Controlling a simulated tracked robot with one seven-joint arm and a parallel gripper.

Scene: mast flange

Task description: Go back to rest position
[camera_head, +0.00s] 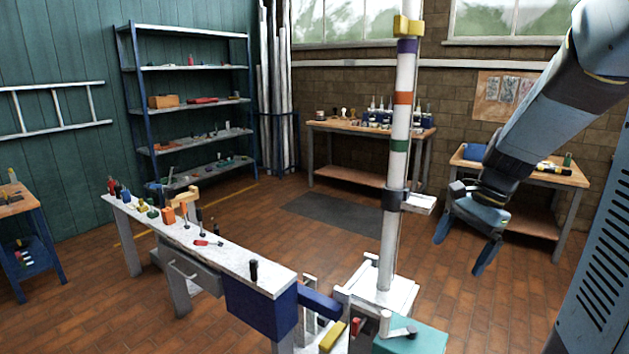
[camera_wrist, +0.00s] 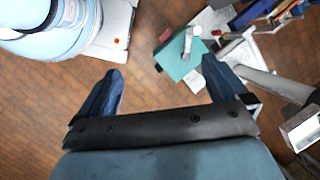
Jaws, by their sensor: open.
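My gripper (camera_head: 459,257) hangs at the right of the head view, fingers pointing down, to the right of the mast. It is open and nothing shows between its fingers. In the wrist view my gripper (camera_wrist: 162,82) also shows two spread blue fingers with brown tiled floor between and beyond them. The white mast (camera_head: 402,160) stands upright on a white base (camera_head: 375,290), with purple, orange and green bands and a dark collar (camera_head: 394,199) that has a white flange plate (camera_head: 419,204) on its right side.
A long bench (camera_head: 205,245) with several tools stands at left front. A teal box (camera_head: 425,340) sits low by the mast's base; it also shows in the wrist view (camera_wrist: 178,62). A wooden table (camera_head: 540,176) stands behind my gripper. A blue cabinet (camera_head: 600,270) is at far right.

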